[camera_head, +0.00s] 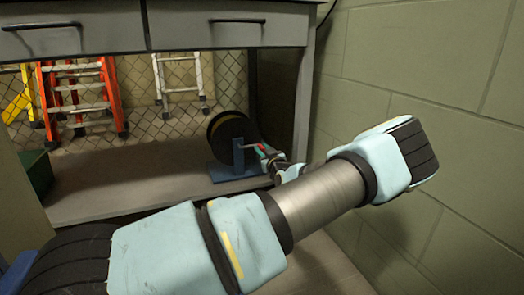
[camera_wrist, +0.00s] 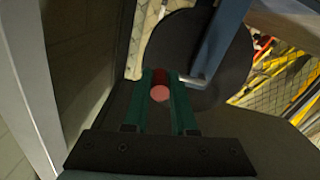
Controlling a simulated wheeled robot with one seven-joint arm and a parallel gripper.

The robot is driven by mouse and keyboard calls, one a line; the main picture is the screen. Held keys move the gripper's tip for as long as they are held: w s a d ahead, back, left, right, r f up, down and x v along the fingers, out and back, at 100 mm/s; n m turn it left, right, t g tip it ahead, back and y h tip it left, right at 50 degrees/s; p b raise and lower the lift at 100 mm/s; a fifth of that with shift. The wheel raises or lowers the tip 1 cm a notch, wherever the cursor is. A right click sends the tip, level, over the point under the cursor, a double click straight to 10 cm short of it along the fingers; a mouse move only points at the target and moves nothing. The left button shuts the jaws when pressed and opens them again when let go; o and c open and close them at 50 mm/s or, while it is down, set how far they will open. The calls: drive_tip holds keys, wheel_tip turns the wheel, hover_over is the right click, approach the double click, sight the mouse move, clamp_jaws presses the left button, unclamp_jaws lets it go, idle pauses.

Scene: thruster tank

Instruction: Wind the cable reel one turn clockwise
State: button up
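The cable reel (camera_head: 227,128) is a dark disc with a brownish rim on a blue stand (camera_head: 222,173), upright on the shelf under the bench. Its dark face (camera_wrist: 225,75) fills the upper middle of the wrist view. A thin pale crank arm (camera_wrist: 192,79) leads to a red crank knob (camera_wrist: 160,93). My gripper (camera_head: 262,149) is at the reel's right side. In the wrist view its green fingers (camera_wrist: 161,80) lie on both sides of the knob, which fills the gap between them. The cable itself cannot be made out.
The bench's drawer fronts (camera_head: 80,40) overhang the shelf (camera_head: 130,190). A bench leg (camera_head: 304,105) stands right of the reel, close to my arm, with a block wall (camera_head: 400,60) beyond. Ladders (camera_head: 110,95) lean behind a mesh fence. A green box (camera_head: 38,172) sits at left.

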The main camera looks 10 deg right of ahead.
clamp_jaws()
idle(0.9)
